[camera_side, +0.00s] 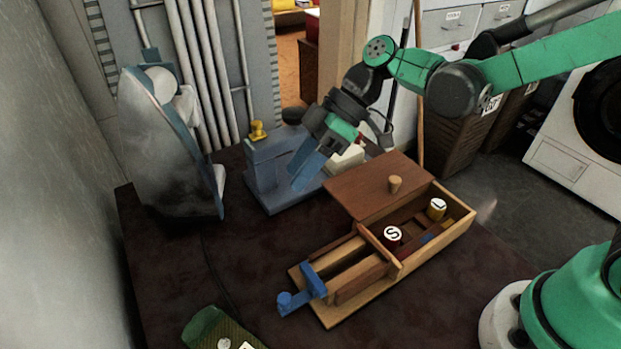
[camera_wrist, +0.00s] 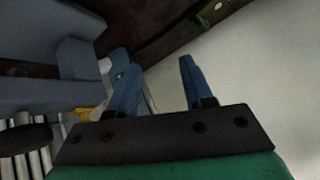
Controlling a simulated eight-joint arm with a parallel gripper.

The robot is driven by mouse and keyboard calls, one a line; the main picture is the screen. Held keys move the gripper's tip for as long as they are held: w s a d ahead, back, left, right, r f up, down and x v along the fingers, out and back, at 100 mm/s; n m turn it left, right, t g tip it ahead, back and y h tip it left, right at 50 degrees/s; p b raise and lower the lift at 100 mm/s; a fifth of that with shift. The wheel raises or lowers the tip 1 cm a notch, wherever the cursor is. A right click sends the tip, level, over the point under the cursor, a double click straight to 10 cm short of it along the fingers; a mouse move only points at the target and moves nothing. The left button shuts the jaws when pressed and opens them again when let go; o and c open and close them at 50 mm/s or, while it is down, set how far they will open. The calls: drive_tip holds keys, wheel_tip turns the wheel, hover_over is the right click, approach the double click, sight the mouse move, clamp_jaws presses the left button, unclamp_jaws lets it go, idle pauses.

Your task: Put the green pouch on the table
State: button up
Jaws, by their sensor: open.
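A green, flat, pouch-like thing (camera_side: 207,326) lies on the dark brown table (camera_side: 240,280) at the near left edge of the side view, partly cut off by the frame. A small strip of green (camera_wrist: 215,12) shows at the top of the wrist view; I cannot tell if it is the same thing. My gripper (camera_side: 309,165) is raised at the back of the table, beside the blue-grey stand and far behind the green thing. Its two blue fingers (camera_wrist: 157,82) are apart with nothing held between them.
A blue-grey stand (camera_side: 268,170) is close to my gripper's left. A wooden box (camera_side: 440,222) with a sliding lid, a blue handle (camera_side: 305,288) and lettered cylinders sits centre right. A tilted mirror-like panel (camera_side: 165,150) stands at the back left. The table's left middle is clear.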

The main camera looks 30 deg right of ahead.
drive_tip(key=s+d+r+m+t+h, duration=0.1)
drive_tip(key=s+d+m+t+h, duration=0.2)
drive_tip(key=d+m, duration=0.3)
drive_tip(key=s+d+r+m+t+h, duration=0.1)
drive_tip(key=s+d+m+t+h, duration=0.2)
drive_tip(key=d+m+h, duration=0.2)
drive_tip(key=d+m, duration=0.1)
drive_tip(key=d, duration=0.2)
drive_tip(key=shift+s+d+r+t, duration=0.15)
drive_tip(key=shift+d+r+t, duration=0.05)
drive_tip(key=shift+d+t, duration=0.1)
